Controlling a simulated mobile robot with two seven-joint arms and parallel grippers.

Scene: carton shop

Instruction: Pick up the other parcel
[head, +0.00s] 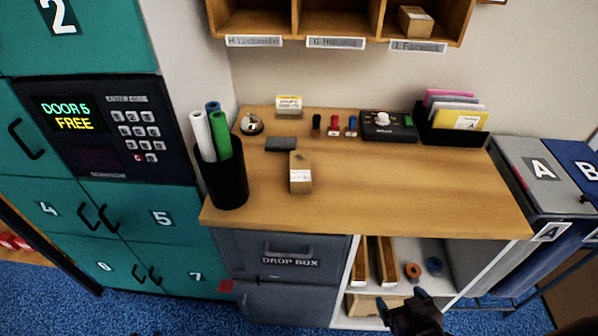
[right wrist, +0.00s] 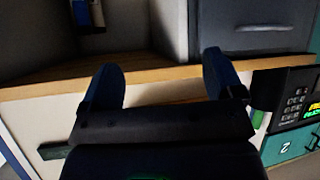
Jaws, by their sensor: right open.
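A small brown parcel (head: 300,174) with a white label stands on the wooden counter (head: 420,195), left of its middle. Another small brown parcel (head: 415,20) sits in the right pigeonhole of the wall shelf. My right gripper (head: 402,300) is low at the bottom of the head view, in front of the open shelves under the counter and apart from both parcels. In the right wrist view its fingers (right wrist: 159,62) are spread, with nothing between them. Neither parcel can be made out there. My left gripper is not in view.
Teal lockers (head: 150,215) stand left, a grey drop box (head: 285,290) below. The counter's right front is clear.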

